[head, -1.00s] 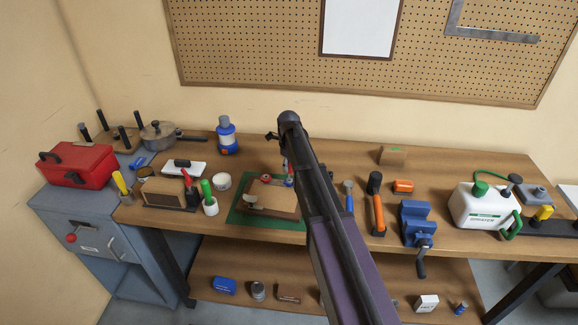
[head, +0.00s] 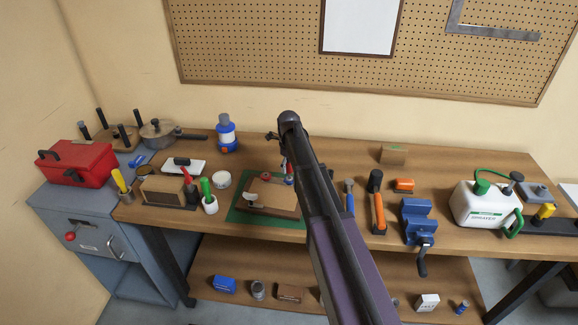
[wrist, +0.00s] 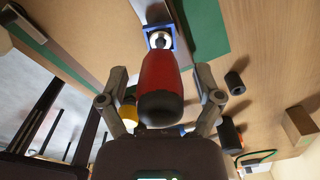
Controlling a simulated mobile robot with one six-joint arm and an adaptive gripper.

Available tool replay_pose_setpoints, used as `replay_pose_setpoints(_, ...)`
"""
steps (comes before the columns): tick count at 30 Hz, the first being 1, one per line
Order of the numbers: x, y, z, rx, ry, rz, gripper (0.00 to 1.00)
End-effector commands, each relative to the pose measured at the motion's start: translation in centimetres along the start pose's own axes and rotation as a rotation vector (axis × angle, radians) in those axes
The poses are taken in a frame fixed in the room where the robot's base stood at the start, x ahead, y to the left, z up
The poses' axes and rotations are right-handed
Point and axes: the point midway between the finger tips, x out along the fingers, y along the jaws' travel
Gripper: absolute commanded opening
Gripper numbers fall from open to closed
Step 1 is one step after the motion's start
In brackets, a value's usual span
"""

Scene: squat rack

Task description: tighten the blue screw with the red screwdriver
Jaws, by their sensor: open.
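The red screwdriver (wrist: 160,72) has a red handle with a dark end and stands between my fingers in the wrist view. My gripper (wrist: 160,88) is open, with one finger on each side of the handle and gaps visible. Beyond the handle is a blue square piece (wrist: 160,38) around a pale round centre, seemingly at the blue screw; the contact there is hidden by the handle. In the head view, a bit of red (head: 288,168) and blue shows beside my arm, which hides the gripper.
A wooden fixture (head: 275,198) with a red knob lies on a green mat (head: 237,213). To its left are a white cup (head: 210,204) with a green-handled tool and a white tub (head: 221,179).

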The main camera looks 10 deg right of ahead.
Motion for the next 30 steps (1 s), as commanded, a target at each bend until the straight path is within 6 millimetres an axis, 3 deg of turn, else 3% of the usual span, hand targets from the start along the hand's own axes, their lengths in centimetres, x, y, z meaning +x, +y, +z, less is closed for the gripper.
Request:
replay_pose_setpoints(11,-0.7,0.0,0.0,0.000,0.000,0.000,0.83)
replay_pose_setpoints(30,-5.6,-0.1,-0.1,0.000,0.000,0.000,0.83)
